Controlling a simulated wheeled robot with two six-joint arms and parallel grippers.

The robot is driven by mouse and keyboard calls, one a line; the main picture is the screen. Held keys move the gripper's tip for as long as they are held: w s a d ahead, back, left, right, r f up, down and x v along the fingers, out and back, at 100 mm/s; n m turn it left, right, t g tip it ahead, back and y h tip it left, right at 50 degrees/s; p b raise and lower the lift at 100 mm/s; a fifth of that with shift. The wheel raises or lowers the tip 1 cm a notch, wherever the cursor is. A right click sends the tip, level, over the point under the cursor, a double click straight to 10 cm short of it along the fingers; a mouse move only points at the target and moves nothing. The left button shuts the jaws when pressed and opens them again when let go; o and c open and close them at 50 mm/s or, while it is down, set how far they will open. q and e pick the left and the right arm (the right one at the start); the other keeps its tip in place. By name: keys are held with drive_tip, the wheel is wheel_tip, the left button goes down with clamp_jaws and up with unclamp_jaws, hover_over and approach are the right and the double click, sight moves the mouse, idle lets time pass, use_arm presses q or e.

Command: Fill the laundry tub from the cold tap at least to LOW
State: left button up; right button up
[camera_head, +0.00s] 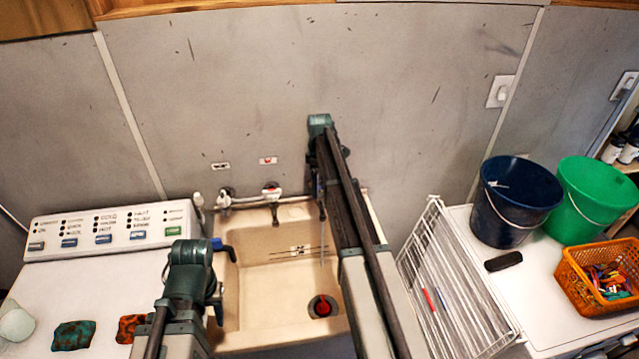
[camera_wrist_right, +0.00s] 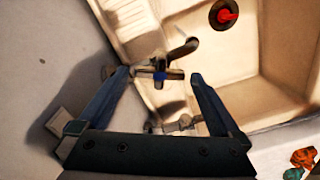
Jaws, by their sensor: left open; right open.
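The cream laundry tub (camera_head: 232,310) stands in the middle of the head view, with line marks on its back wall. A red plug (camera_head: 321,305) sits at its drain; it also shows in the right wrist view (camera_wrist_right: 227,14). My right gripper (camera_wrist_right: 162,80) is open, its fingers either side of a blue-marked tap (camera_wrist_right: 159,76); I cannot tell whether they touch it. My right arm hides most of this tap in the head view. A thin pale line hangs below it; I cannot tell if it is water. My left gripper (camera_head: 220,275) is open over the tub's left edge.
Another tap (camera_head: 271,192) is on the wall, below a red label (camera_head: 268,160). A white washing machine (camera_head: 90,285) stands left, with cloths on top. A white wire rack (camera_head: 455,285), blue bucket (camera_head: 512,205), green bucket (camera_head: 590,200) and orange peg basket (camera_head: 600,280) are right.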

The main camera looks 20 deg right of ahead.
wheel_tip(320, 180, up, 13)
drive_tip(key=p, duration=1.2)
drive_tip(key=shift+r+p, duration=0.15)
drive_tip(key=shift+p, duration=0.25)
drive_tip(key=shift+c, duration=0.2)
drive_tip(key=shift+s+f+b, duration=0.15)
drive_tip(key=shift+f+b, duration=0.2)
drive_tip(key=c, duration=0.5)
drive_tip(key=shift+m, duration=0.3)
drive_tip(key=s+f+b, duration=0.1)
drive_tip(key=f+b, duration=0.1)
drive_tip(key=s+f+b, duration=0.1)
drive_tip(key=f+b, duration=0.1)
drive_tip(key=s+f+b, duration=0.1)
drive_tip(key=shift+d+f+b, duration=0.15)
drive_tip(key=shift+f+b, duration=0.25)
clamp_jaws()
wheel_tip(320, 180, down, 9)
drive_tip(key=b, duration=0.9)
